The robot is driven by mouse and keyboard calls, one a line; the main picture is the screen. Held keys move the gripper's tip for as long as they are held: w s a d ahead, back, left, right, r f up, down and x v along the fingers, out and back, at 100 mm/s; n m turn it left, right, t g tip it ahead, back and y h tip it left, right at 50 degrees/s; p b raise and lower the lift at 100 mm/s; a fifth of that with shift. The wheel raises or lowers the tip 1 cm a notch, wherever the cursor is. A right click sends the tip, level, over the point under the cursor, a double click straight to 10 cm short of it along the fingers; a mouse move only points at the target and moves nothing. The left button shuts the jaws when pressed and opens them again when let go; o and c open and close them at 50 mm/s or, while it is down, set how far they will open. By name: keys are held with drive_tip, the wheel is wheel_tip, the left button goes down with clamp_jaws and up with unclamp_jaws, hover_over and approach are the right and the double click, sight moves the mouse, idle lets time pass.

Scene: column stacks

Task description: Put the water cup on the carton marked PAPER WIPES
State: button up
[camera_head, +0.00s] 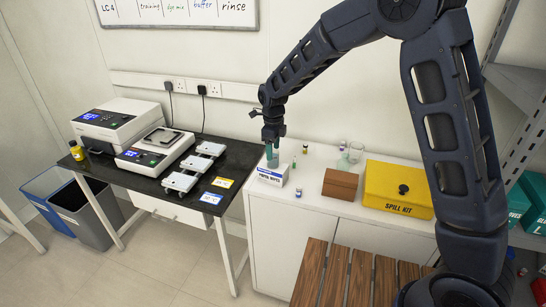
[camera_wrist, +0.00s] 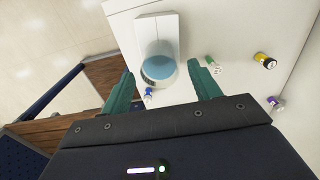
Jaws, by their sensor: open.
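The water cup (camera_wrist: 158,72), clear with blue water, looks upright on the white carton marked PAPER WIPES (camera_head: 267,176), near one end of its top. In the wrist view the carton's bare top (camera_wrist: 156,27) shows beyond the cup. The cup's contact with the carton is hard to make out in the head view. My gripper (camera_head: 272,144) is above the carton, pointing down. In the wrist view its two green fingers (camera_wrist: 163,88) are open and spread, one on each side of the cup, with gaps between.
On the white counter stand small vials (camera_head: 299,192), a brown box (camera_head: 340,185), clear glassware (camera_head: 355,153) and a yellow SPILL KIT case (camera_head: 398,188). A black bench (camera_head: 150,184) with instruments is at the left. A wooden slatted surface (camera_head: 345,275) lies in front.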

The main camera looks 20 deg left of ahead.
wheel_tip(320, 180, up, 7)
drive_tip(key=shift+r, duration=0.2)
drive_tip(key=w+d+r+n, duration=0.1)
drive_tip(key=d+r+n, duration=0.25)
drive_tip(key=d, duration=0.65)
drive_tip(key=w+d+r+n+t+y, duration=0.15)
drive_tip(key=d+r, duration=0.35)
drive_tip(key=d, duration=0.5)
drive_tip(key=w+d+r+n, duration=0.1)
drive_tip(key=d+r+n, duration=0.3)
drive_tip(key=d, duration=0.7)
drive_tip(key=s+d+n+t, duration=0.1)
drive_tip(key=s+d+n, duration=0.3)
drive_tip(key=s+d, duration=0.4)
drive_tip(key=s+d+r+n+t+h, duration=0.1)
drive_tip(key=s+d+n+t, duration=0.1)
drive_tip(key=s+d+n, duration=0.3)
drive_tip(key=s+d, duration=0.4)
drive_tip(key=d, duration=0.7)
drive_tip(key=shift+s+d, duration=0.2)
drive_tip(key=shift+d, duration=0.05)
